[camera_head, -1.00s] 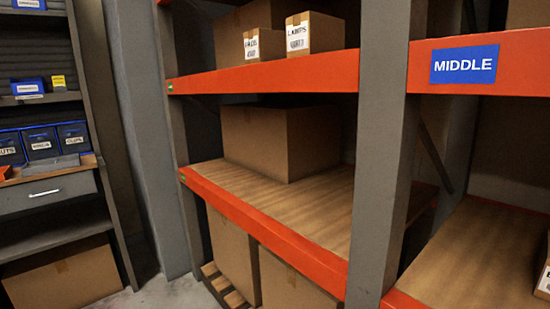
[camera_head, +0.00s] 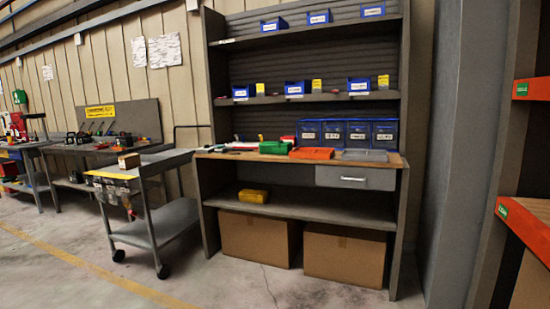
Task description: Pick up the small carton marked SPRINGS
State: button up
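I cannot make out a carton marked SPRINGS in the current view. A small brown carton (camera_head: 129,161) sits on top of the grey cart (camera_head: 150,172) at the left, but its marking is too small to read. My gripper does not show in the view.
A grey workbench shelf (camera_head: 302,215) with blue bins (camera_head: 347,133) stands ahead, large cartons (camera_head: 343,255) beneath it. An orange-edged rack (camera_head: 524,230) is at the right edge. A workbench (camera_head: 90,153) stands at far left. The floor in front (camera_head: 215,285) is clear.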

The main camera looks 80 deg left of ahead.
aim_at(129, 162)
jog(key=u, duration=3.5)
jog(key=i+l+z, duration=0.25)
jog(key=i+l, duration=0.35)
jog(key=i+l+z, duration=0.3)
jog(key=i+l, duration=0.25)
jog(key=i+u, duration=0.5)
jog(key=i+l+u, duration=0.25)
jog(key=i+u, duration=0.25)
jog(key=i, duration=0.15)
jog(key=i+j+u, duration=0.1)
jog(key=i+u, duration=0.2)
jog(key=i, duration=1.1)
jog(key=i+z, duration=0.25)
jog(key=i, duration=0.3)
jog(key=i+z, duration=0.25)
jog(key=i, duration=0.25)
